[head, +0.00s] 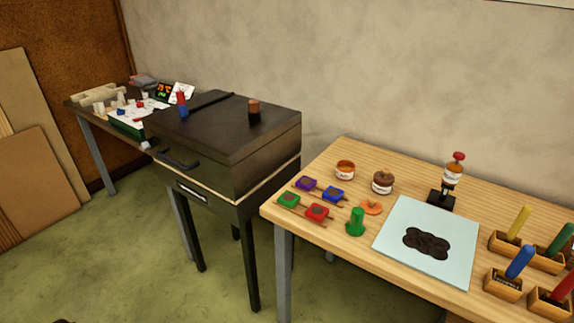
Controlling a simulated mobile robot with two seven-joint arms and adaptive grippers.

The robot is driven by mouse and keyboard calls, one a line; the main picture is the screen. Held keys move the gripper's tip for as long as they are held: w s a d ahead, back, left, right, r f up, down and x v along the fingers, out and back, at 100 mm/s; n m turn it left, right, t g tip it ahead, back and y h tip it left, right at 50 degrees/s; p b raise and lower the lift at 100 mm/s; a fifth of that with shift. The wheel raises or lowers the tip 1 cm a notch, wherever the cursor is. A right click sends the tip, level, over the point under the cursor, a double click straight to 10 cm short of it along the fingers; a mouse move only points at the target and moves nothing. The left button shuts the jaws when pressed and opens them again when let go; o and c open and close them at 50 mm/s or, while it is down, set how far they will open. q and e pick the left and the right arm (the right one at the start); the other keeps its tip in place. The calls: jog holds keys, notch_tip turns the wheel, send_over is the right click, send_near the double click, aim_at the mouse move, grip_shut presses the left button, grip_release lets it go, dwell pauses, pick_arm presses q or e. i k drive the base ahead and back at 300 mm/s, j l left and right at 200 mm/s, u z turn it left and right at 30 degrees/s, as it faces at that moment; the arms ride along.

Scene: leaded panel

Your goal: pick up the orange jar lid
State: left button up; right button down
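The orange jar lid (372,208) lies on the wooden table (343,149), between the green knobbed piece (356,223) and the pale blue board (398,222). It looks like a flat disc with a small raised part on top. An open jar with orange contents (345,170) and a white label stands behind it near the table's back edge. Neither of my grippers is in view.
A brown-topped jar (382,183) stands behind the lid. Coloured square pieces (317,212) lie to the left. A red-knobbed stand (453,175) and wooden boxes with coloured handles (503,284) are at right. A dark cabinet (226,145) stands left of the table.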

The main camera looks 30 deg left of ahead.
aim_at(371, 206)
jog(key=i+u, duration=0.45)
jog(key=i+l+u, duration=0.25)
jog(key=i+u, duration=0.2)
jog(key=i+l, duration=0.15)
jog(key=i, duration=0.15)
jog(key=i+l, duration=0.1)
jog(key=i, duration=0.15)
